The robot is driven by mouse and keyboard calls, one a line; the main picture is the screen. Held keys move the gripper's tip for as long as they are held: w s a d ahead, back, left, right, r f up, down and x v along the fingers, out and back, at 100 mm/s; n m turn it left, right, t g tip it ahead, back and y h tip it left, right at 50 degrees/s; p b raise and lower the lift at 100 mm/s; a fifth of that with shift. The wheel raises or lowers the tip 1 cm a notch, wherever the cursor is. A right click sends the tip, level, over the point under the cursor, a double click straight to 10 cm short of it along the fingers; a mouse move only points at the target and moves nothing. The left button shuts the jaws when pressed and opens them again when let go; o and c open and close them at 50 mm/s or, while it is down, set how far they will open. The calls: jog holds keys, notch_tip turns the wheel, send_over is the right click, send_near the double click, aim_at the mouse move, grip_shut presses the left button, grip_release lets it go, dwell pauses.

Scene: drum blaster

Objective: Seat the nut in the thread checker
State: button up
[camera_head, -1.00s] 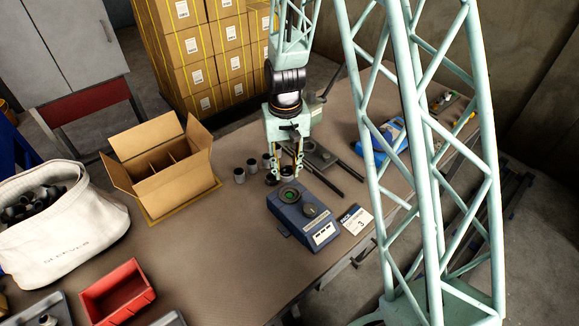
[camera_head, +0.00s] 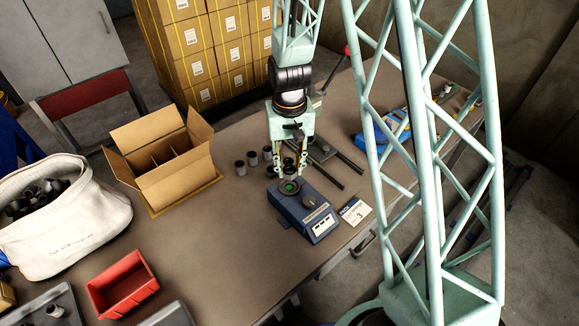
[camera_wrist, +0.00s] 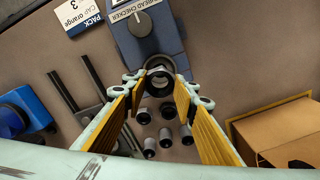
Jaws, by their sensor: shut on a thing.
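The blue thread checker (camera_head: 307,213) lies on the bench with a green-lit round seat (camera_head: 289,187) at its far end. In the wrist view the checker (camera_wrist: 150,42) is at the top, with its knob and printed name. My gripper (camera_head: 289,173) points down just above and behind the seat. In the wrist view my gripper (camera_wrist: 160,84) has its yellow-padded fingers closed on a dark round nut (camera_wrist: 160,86). The nut overlaps the seat's ring in that view. Whether it touches the seat I cannot tell. In the head view the fingers mostly hide the nut.
Several grey cylinders (camera_head: 240,168) stand just behind the checker. A clamp with two dark rods (camera_head: 334,167) lies to its right. A PACK CAP orange 3 card (camera_head: 355,211) is beside the checker. An open divided carton (camera_head: 165,170) and a red bin (camera_head: 122,284) are to the left.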

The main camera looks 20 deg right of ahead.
jog(key=shift+f+b, duration=1.35)
jog(key=shift+f, duration=1.35)
jog(key=shift+f+b, duration=0.65)
jog(key=shift+b, duration=0.15)
dwell(0.9)
jog(key=o, duration=0.7)
jog(key=shift+c, duration=0.2)
jog(key=shift+r, duration=0.15)
notch_tip(320, 180, up, 11)
jog(key=p, duration=0.5)
jog(key=shift+p, duration=0.4)
dwell(0.5)
dwell(0.7)
